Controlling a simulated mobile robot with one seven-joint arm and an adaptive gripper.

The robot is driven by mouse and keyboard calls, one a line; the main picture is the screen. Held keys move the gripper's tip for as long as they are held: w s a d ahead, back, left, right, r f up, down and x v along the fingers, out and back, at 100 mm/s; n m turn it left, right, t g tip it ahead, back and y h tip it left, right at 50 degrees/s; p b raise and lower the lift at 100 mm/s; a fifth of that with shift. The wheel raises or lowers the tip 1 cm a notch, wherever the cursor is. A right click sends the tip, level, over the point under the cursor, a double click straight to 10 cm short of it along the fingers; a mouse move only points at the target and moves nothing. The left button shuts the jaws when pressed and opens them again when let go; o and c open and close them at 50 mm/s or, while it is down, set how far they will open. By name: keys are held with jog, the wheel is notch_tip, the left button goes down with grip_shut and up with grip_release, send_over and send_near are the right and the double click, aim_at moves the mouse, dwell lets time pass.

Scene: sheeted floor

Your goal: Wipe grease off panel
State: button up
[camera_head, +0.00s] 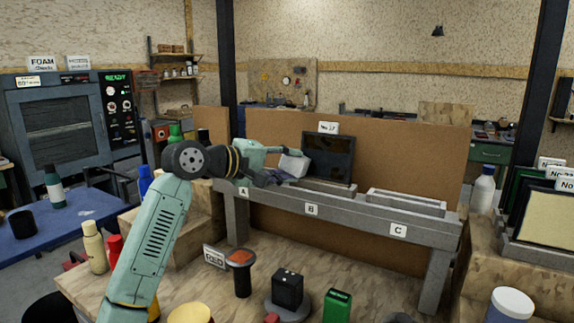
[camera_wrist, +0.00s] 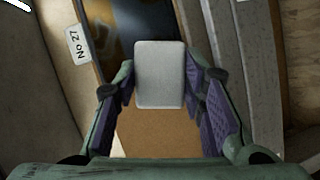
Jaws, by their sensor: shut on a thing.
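A dark framed panel (camera_head: 328,158) stands upright on the grey rack, against the brown backboard. In the wrist view the panel (camera_wrist: 136,16) is partly hidden behind a pale grey-white pad (camera_wrist: 160,75). My gripper (camera_wrist: 160,78) is shut on this pad, with purple-lined fingers on both sides. In the head view the pad (camera_head: 293,163) is at the panel's left edge, and my gripper (camera_head: 280,172) is left of it. I cannot tell whether the pad touches the panel. Faint lighter patches show on the dark surface; I cannot tell if they are grease.
The grey rack (camera_head: 345,219) has places labelled A, B and C; an empty tray (camera_head: 406,203) lies above C. A "No 27" tag (camera_head: 328,128) is above the panel.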

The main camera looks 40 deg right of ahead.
jog(key=shift+w+d+f, duration=0.1)
jog(key=shift+w+d, duration=0.2)
jog(key=shift+d, duration=0.55)
jog(key=shift+s, duration=0.1)
